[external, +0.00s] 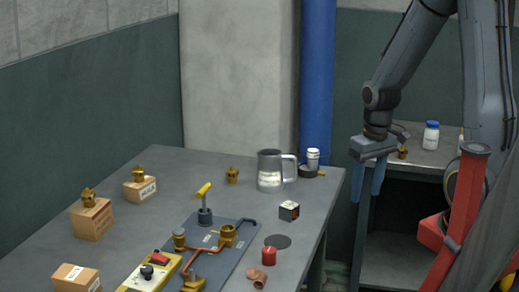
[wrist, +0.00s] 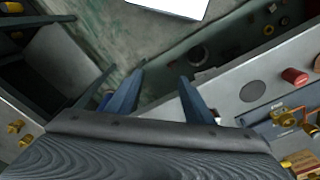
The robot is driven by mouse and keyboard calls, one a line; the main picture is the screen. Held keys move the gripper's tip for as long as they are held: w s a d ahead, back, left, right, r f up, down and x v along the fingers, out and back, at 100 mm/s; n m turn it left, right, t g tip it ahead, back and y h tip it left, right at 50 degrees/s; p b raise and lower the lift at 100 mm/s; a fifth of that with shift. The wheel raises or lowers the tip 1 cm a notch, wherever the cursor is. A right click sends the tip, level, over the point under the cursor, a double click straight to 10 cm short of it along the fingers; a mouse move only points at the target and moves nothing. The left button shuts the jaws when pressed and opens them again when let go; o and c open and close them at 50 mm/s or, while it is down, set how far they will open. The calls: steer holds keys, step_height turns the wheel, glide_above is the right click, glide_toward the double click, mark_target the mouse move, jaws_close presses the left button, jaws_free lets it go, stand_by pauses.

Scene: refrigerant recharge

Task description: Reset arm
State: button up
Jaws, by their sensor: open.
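My gripper (external: 371,180) hangs at the end of my arm, to the right of the grey table (external: 137,189), past its right edge. Its two blue fingers point down and are apart, with nothing between them. In the wrist view my gripper (wrist: 158,97) shows the same two blue fingers spread, with floor and the side of the table beyond them. No object is held.
A pitcher (external: 270,172), a small dark box (external: 289,210), a red cylinder (external: 268,255) and a board with brass fittings (external: 222,262) are on the table. A bench (external: 425,157) with a blue-capped bottle (external: 431,135) stands right. A blue pipe (external: 317,80) rises behind.

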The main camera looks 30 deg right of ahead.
steer(key=shift+s+a+f+m, duration=0.1)
steer(key=shift+s+f+m, duration=0.15)
steer(key=shift+s, duration=0.5)
steer(key=shift+s+f+m, duration=0.15)
steer(key=shift+s+f, duration=0.05)
steer(key=shift+s, duration=0.55)
